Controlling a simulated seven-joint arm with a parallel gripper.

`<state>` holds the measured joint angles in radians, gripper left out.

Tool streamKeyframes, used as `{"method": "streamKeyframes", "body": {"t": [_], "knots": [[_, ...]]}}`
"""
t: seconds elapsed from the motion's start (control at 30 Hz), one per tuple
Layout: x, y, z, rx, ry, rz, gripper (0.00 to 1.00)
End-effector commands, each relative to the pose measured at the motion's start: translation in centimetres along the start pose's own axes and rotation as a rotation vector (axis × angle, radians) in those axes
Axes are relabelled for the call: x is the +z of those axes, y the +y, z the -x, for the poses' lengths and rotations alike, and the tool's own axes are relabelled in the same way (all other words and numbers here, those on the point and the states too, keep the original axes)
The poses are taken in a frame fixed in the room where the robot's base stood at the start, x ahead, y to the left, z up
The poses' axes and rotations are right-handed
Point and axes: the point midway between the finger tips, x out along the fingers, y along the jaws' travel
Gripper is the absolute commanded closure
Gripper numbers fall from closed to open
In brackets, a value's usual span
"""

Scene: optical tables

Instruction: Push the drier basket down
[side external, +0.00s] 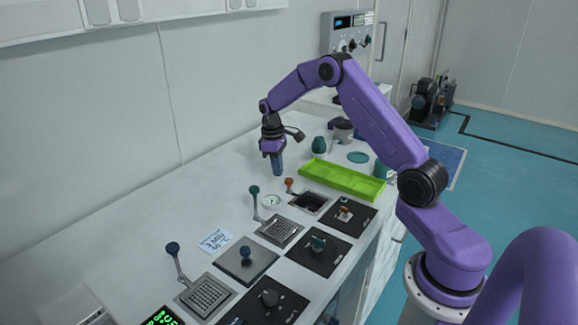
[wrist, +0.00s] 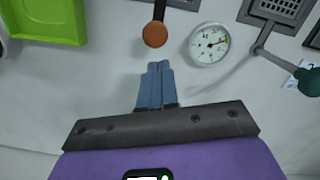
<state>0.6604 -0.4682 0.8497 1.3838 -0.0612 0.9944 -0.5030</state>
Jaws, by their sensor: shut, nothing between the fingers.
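My gripper (side external: 277,168) has blue fingers pointing down above the back of the white counter, and it is shut and empty. The wrist view shows its fingertips (wrist: 158,68) together, just short of an orange knob (wrist: 155,34) on a dark lever. In the side view that orange knob (side external: 289,181) stands behind a dark square well (side external: 310,202). A mesh basket (side external: 279,231) has a raised lever with a teal knob (side external: 254,190). Another mesh basket (side external: 207,296) has a raised lever with a dark blue knob (side external: 172,248). I cannot tell which basket is the drier's.
A round gauge (side external: 271,201) lies between the orange and teal levers. A green tray (side external: 343,180) is right of my gripper. A plate with a blue knob (side external: 246,258) and black control panels (side external: 317,252) are in front. The counter's back left is mostly clear.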

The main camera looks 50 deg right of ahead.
Motion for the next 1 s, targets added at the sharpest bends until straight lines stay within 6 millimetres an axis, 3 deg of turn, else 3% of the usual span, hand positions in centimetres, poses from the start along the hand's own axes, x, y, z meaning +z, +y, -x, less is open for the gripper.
{"method": "streamKeyframes", "body": {"t": [0.37,1.0], "knots": [[0.0,0.0,0.9,0.001,0.001,0.001,1.00],[-0.1,0.0,13.6,0.002,0.003,0.000,1.00]]}}
